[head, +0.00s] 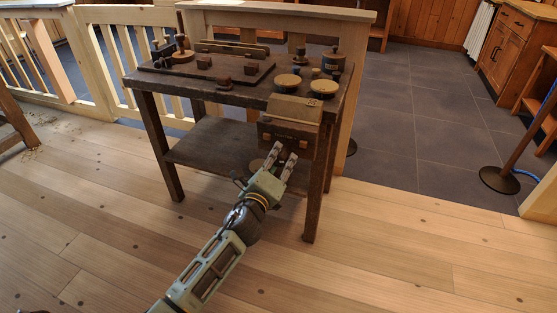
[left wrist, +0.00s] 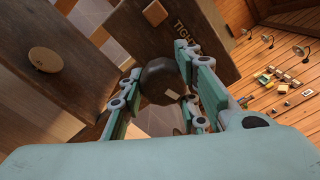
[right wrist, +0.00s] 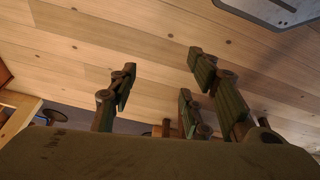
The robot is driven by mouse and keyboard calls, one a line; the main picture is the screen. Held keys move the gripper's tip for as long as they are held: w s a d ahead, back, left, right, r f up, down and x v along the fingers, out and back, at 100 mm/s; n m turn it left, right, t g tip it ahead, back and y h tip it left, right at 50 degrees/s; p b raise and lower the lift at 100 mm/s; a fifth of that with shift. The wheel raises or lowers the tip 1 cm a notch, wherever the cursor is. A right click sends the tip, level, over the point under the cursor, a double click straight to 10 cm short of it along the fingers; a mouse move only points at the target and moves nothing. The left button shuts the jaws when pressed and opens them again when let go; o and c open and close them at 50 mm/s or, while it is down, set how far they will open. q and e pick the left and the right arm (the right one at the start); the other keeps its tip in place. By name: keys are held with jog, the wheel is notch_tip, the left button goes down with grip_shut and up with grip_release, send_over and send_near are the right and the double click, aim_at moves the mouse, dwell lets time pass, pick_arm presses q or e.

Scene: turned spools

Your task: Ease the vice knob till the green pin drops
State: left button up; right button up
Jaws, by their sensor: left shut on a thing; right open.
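The vice (head: 288,135) is a dark block under a tan top plate at the front right of the dark workbench. Its knob (left wrist: 160,80) is dark and round with a small pale mark, seen in the left wrist view. My left gripper (head: 284,160) reaches the vice front from below; its fingers lie on both sides of the knob and are shut on it. The word TIGHT (left wrist: 185,32) shows on the dark face beside the knob. I cannot make out the green pin in any view. My right gripper (right wrist: 165,90) is open and empty, over bare floor.
The workbench (head: 140,82) carries a dark board (head: 260,77) with small blocks, and round pale-topped pieces (head: 323,87). Its lower shelf (head: 205,145) looks bare. A pale wooden railing (head: 120,62) stands behind. A stanchion base (head: 499,180) is at the right. The front floor is free.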

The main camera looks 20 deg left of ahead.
pick_arm(q)
jog(key=n, duration=0.5)
jog(key=shift+a+n+p, duration=0.1)
jog(key=shift+n+p, duration=0.2)
jog(key=shift+p, duration=0.05)
jog(key=shift+n, duration=0.9)
jog(key=n, duration=0.1)
jog(key=n+p, duration=0.1)
jog(key=n, duration=0.1)
jog(key=n+p, duration=0.1)
jog(key=n, duration=0.1)
jog(key=shift+d+r, duration=0.2)
jog(key=shift+d, duration=0.1)
jog(key=n+p, duration=0.1)
jog(key=n, duration=0.1)
jog(key=n+p, duration=0.2)
jog(key=n, duration=0.1)
jog(key=shift+w+d+r, duration=0.1)
jog(key=shift+d+r, duration=0.05)
jog(key=shift+d+n, duration=0.1)
jog(key=shift+n, duration=0.6)
pick_arm(e)
notch_tip(320, 180, down, 18)
jog(key=g, duration=0.1)
jog(key=shift+s+a+f, duration=0.15)
jog(key=shift+s, duration=0.25)
